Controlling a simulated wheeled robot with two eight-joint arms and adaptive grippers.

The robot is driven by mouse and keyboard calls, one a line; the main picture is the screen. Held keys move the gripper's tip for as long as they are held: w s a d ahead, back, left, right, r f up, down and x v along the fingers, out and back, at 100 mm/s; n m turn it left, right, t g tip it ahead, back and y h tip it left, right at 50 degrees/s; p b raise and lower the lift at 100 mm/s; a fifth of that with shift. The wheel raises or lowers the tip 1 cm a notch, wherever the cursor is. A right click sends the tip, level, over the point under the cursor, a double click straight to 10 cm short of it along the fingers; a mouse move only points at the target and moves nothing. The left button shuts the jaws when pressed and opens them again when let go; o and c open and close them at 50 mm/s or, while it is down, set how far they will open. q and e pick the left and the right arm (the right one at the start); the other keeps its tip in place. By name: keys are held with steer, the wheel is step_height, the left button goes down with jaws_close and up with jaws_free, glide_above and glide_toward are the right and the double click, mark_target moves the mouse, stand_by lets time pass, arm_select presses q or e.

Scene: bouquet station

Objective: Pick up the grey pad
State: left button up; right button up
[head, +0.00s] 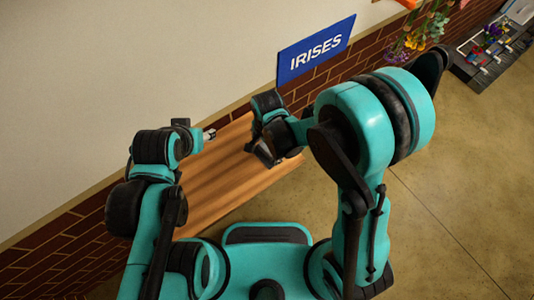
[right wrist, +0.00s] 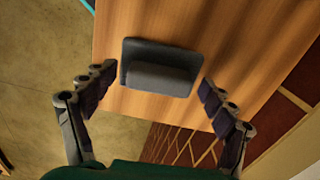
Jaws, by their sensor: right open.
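The grey pad (right wrist: 165,78) lies on the wooden table (right wrist: 245,30) in the right wrist view. It has a flat dark base with a lighter raised block along one side. My right gripper (right wrist: 157,82) is open, one finger on each side of the pad, and both fingers look apart from it. In the head view my right gripper (head: 264,156) is over the right end of the table, and I cannot make out the pad there. My left gripper (head: 209,134) is at the table's wall side, away from the right one; its jaws are too small to read.
A brick and plaster wall with a blue IRISES sign (head: 316,50) runs behind the table. Flowers (head: 425,30) hang at the upper right, above a dark rack (head: 490,55) on the floor. The floor (head: 450,170) to the right is open.

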steer(key=shift+r, duration=0.1)
steer(key=shift+c, duration=0.2)
steer(key=c, duration=1.2)
steer(key=shift+r+p, duration=0.3)
steer(key=shift+r, duration=0.15)
steer(key=r+p, duration=0.1)
steer(key=r, duration=0.1)
steer(key=d+r, duration=0.1)
steer(key=r, duration=0.1)
steer(key=shift+s+p, duration=0.2)
steer(key=shift+p, duration=0.2)
steer(key=s+d+r+p, duration=0.3)
steer(key=d+r, duration=0.3)
steer(key=d, duration=0.4)
steer(key=shift+s, duration=0.3)
